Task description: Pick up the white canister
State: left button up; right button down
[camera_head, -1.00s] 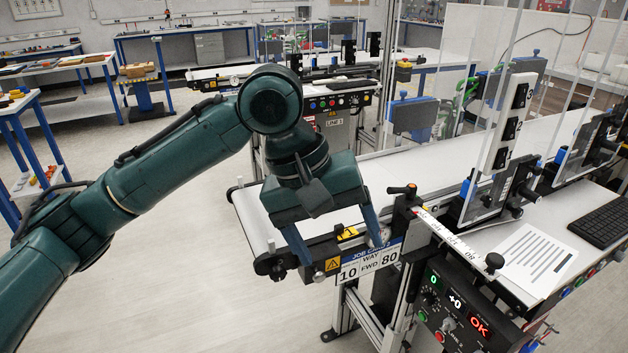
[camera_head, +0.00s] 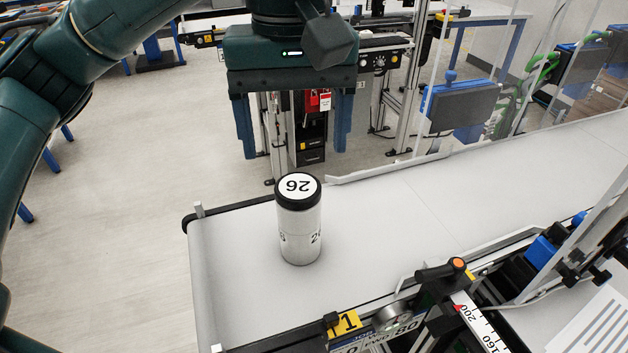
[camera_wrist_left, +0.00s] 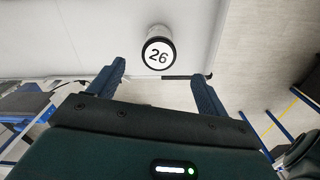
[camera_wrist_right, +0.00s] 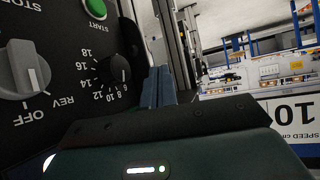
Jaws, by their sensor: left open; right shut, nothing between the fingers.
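The white canister (camera_head: 299,228) stands upright near the end of the conveyor belt in the head view. Its black-rimmed lid reads 26. In the left wrist view the canister (camera_wrist_left: 159,47) shows from above, beyond the fingertips and roughly centred between them. My left gripper (camera_head: 294,148) is open and empty, with its two blue fingers pointing down. In the head view it appears above and behind the canister, apart from it. My right gripper (camera_wrist_right: 165,80) is seen only in its wrist view, shut and empty, close to a black control panel (camera_wrist_right: 75,60).
The white belt (camera_head: 400,215) is clear around the canister and to the right. A guide rail (camera_head: 390,168) runs along its far side. An orange-topped clamp lever (camera_head: 447,270) and a ruler (camera_head: 480,325) sit on the near edge. Clear panels stand at the right.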

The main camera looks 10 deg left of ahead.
aim_at(297, 188)
pick_arm(q)
jog(key=shift+w+f, duration=0.15)
jog(key=shift+f, duration=0.1)
jog(key=f, duration=0.6)
jog(key=shift+s+f+b, duration=0.25)
jog(key=shift+f+b, duration=0.05)
jog(key=shift+f, duration=0.05)
jog(key=shift+w+f, duration=0.2)
jog(key=shift+f, duration=2.7)
jog(key=shift+c, duration=0.5)
jog(key=c, duration=1.2)
